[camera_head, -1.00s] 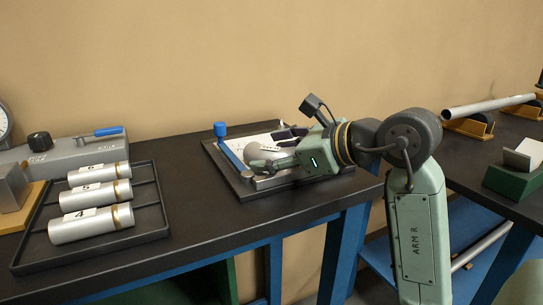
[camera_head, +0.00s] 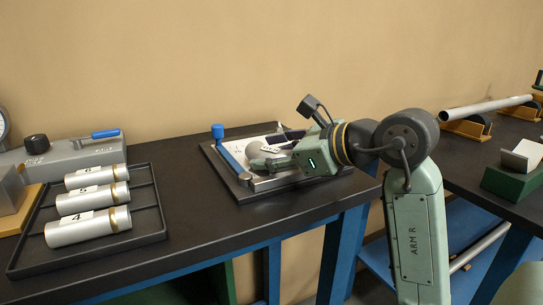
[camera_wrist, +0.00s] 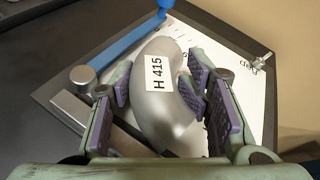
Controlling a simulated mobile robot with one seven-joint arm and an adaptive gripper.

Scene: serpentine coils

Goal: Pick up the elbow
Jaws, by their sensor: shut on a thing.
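The elbow (camera_wrist: 159,105) is a curved silver pipe piece with a white label reading "H 415". It fills the middle of the wrist view, between the purple-padded fingers of my gripper (camera_wrist: 166,92). The gripper is shut on it, with pads against both sides. In the head view the elbow (camera_head: 256,149) shows as a grey rounded shape just left of my gripper (camera_head: 272,152), partly hidden by the fingers. It is over the dark-framed plate; whether it touches the plate I cannot tell.
The plate (camera_head: 243,192) has a blue clamp bar (camera_head: 231,160) on its left. A black rack (camera_head: 163,221) with several labelled silver cylinders stands at left. A grey block with a blue lever (camera_head: 105,134) is behind it. A long pipe (camera_head: 485,107) rests on supports at right.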

